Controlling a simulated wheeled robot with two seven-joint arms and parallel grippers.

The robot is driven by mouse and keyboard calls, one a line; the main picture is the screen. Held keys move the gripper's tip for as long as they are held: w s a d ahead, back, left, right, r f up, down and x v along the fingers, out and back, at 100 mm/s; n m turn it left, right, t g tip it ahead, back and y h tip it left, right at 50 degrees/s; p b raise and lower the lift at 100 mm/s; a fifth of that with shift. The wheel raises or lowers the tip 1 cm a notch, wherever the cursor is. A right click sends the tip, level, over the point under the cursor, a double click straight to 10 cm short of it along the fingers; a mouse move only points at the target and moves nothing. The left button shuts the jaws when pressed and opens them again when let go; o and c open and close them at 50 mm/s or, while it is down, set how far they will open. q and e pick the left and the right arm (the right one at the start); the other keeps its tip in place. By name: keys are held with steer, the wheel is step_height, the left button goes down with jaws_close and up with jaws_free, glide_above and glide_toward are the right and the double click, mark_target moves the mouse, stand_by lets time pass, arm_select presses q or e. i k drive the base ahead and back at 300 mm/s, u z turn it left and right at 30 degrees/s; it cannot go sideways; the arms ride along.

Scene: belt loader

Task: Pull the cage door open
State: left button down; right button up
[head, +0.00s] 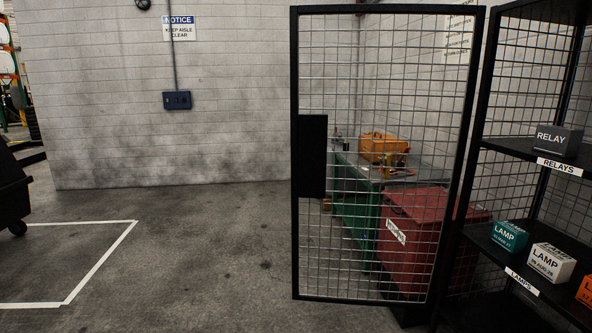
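The cage door (390,298) stands right of centre in the head view. It is a dark upright frame filled with wire mesh. A black plate (312,156) sits on its left edge at mid-height. I cannot see a handle on the plate. No cage panel shows to the left of this edge. I cannot tell whether the door is latched or ajar. Neither of my grippers is in view.
Behind the mesh are a green bench (356,213) with an orange toolbox (381,147) and a red chest (415,240). Shelves (495,149) with boxes stand close on the right. A dark wheeled bin (12,190) is far left. The floor between is clear.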

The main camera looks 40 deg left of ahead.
mark_target(309, 138)
steer(key=u, duration=0.55)
steer(key=k, duration=0.6)
steer(key=u, duration=1.2)
steer(key=i, duration=1.8)
steer(key=z, duration=1)
steer(key=i, duration=0.8)
steer(key=z, duration=0.85)
